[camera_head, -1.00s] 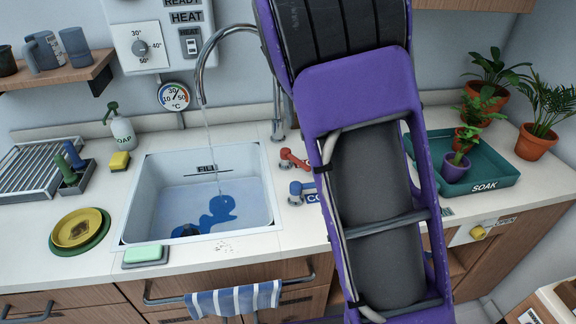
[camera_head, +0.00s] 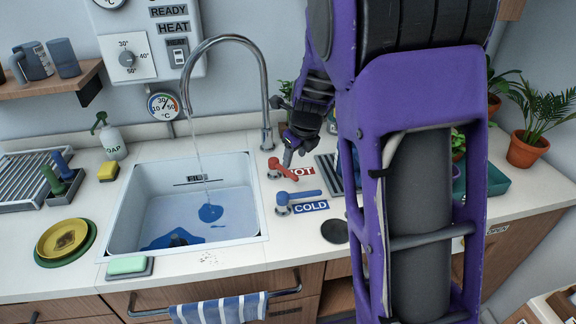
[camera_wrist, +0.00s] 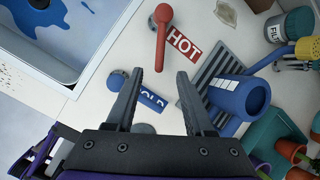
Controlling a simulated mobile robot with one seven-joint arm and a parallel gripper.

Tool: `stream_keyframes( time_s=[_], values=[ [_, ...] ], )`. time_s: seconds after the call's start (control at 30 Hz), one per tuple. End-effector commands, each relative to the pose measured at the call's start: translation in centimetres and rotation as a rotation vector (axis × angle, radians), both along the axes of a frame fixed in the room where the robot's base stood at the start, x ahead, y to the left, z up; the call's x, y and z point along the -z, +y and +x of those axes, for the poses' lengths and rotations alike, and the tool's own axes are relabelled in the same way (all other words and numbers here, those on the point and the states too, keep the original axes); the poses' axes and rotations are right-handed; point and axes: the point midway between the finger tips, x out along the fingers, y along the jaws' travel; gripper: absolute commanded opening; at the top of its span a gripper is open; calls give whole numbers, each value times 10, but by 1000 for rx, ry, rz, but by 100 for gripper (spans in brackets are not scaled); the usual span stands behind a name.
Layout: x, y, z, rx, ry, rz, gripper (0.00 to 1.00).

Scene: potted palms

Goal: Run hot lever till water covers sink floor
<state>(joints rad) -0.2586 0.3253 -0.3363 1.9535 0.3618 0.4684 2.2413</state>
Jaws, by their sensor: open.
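The red hot lever (camera_head: 288,171) stands behind the blue cold lever (camera_head: 298,196) on the counter right of the sink. Water runs in a thin stream (camera_head: 204,165) from the curved faucet (camera_head: 268,95) into the white sink (camera_head: 128,232). Pale water with dark blue patches (camera_head: 210,213) lies in the sink below the FILL mark (camera_head: 198,179); its exact extent is unclear. My gripper (camera_head: 288,158) is just above the hot lever. In the wrist view my gripper (camera_wrist: 160,78) is open and empty, with the red hot lever (camera_wrist: 161,37) beyond its fingertips.
A green sponge (camera_head: 127,265) lies at the sink's front edge, with a striped towel (camera_head: 220,308) below. A soap bottle (camera_head: 112,140) stands left. Potted palms (camera_head: 530,140) are at right.

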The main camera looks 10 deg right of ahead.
Motion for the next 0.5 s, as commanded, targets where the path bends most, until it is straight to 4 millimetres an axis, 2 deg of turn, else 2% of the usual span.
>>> stream_keyframes(
  time_s=[0.03,0.2,0.33,0.5],
  values=[
    [12,-1,5,2,5,-1,53],
    [44,1,20,1,3,-1,53],
    [63,2,28,1,2,0,53],
    [75,3,35,0,0,0,53]
  ],
)
